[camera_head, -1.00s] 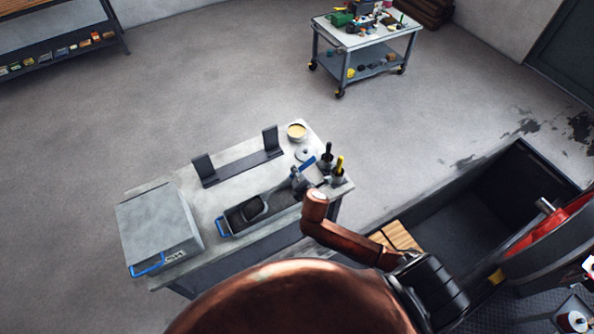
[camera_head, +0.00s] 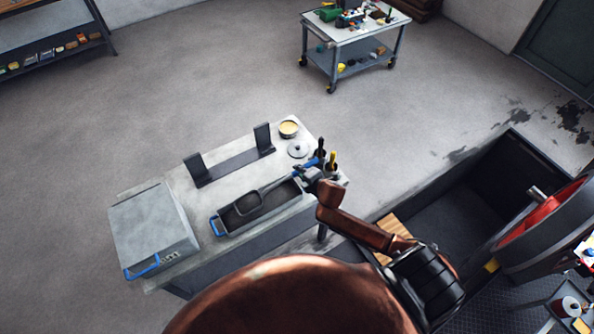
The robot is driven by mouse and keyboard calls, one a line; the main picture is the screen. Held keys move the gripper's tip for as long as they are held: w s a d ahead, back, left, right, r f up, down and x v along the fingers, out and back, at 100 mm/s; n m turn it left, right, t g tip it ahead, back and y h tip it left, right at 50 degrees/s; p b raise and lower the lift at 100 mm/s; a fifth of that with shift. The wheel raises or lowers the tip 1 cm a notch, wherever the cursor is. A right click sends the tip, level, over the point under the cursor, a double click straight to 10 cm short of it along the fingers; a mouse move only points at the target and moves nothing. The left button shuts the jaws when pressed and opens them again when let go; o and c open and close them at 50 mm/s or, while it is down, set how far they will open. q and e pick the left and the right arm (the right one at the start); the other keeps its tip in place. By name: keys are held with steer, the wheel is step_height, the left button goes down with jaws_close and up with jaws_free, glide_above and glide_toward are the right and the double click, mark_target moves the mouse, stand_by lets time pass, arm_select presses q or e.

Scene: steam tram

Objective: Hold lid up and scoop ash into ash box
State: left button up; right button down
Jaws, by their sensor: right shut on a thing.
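The ash box (camera_head: 152,225) is a grey box with a blue handle at the bench's left end; its lid (camera_head: 145,213) lies shut. Beside it is a long dark tray (camera_head: 214,224) with a blue end handle. A dark scoop (camera_head: 248,203) has its head over the tray's left part; whether it carries ash cannot be told. Its shaft runs right to a blue grip. My right gripper (camera_head: 309,174) is shut on the scoop's handle end, above the tray's right end. My left gripper is not in view.
On the bench (camera_head: 220,183) stand a black rack (camera_head: 232,167), a bowl with yellow contents (camera_head: 289,129), a pale round lid (camera_head: 298,149) and upright tools (camera_head: 331,162) close to my right gripper. A dark pit (camera_head: 455,215) lies to the right.

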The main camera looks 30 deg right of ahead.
steer(key=shift+m+y, duration=0.3)
steer(key=shift+w+d+r+p, duration=0.1)
steer(key=shift+d+r+p, duration=0.35)
steer(key=shift+r+p, duration=0.7)
steer(key=shift+d+r+p, duration=0.5)
steer(key=shift+r+p, duration=0.5)
steer(key=shift+r, duration=0.2)
steer(key=shift+w+d+r+p, duration=0.1)
steer(key=shift+d+r+p, duration=0.35)
steer(key=shift+r+p, duration=0.7)
